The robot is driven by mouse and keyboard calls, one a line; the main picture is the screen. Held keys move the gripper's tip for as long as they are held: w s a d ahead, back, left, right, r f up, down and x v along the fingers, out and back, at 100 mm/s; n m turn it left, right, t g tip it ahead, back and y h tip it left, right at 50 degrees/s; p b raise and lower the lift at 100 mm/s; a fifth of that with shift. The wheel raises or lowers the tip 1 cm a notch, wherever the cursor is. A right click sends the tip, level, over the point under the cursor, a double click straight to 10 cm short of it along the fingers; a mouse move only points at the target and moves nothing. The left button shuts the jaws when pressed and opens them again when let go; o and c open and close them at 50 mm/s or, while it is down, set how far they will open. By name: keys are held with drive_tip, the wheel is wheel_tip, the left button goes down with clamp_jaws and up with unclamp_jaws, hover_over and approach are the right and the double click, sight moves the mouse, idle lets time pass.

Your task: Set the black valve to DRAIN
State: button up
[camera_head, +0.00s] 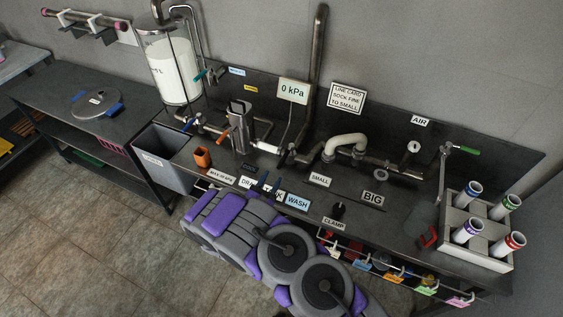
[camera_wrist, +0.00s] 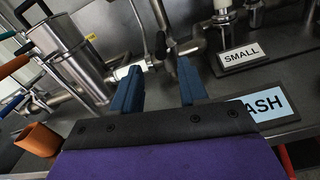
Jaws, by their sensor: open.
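My gripper (camera_head: 270,186) is open, its two blue fingers above the front of the bench by the DRAIN, MILK and WASH labels. In the wrist view the gripper (camera_wrist: 158,80) has nothing between its fingers. The DRAIN label (camera_head: 247,183) is partly covered, and the MILK label (camera_head: 279,196) is mostly hidden by my arm. The WASH label (camera_head: 297,201) is clear, and partly shows in the wrist view (camera_wrist: 265,104). A slim black handle (camera_wrist: 160,45) shows beyond the fingers, apart from them. I cannot tell for sure if it is the black valve's, or its setting.
A steel cylinder (camera_head: 238,125) and orange cup (camera_head: 202,158) stand left of the gripper. A white curved hose (camera_head: 345,143) and the SMALL label (camera_head: 319,180) are right. A 0 kPa display (camera_head: 293,91) is behind. A rack (camera_head: 476,230) holds several tubes.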

sight(283, 159)
drive_tip(key=b+x, duration=0.1)
drive_tip(key=x, duration=0.9)
drive_tip(key=shift+c, duration=0.4)
clamp_jaws()
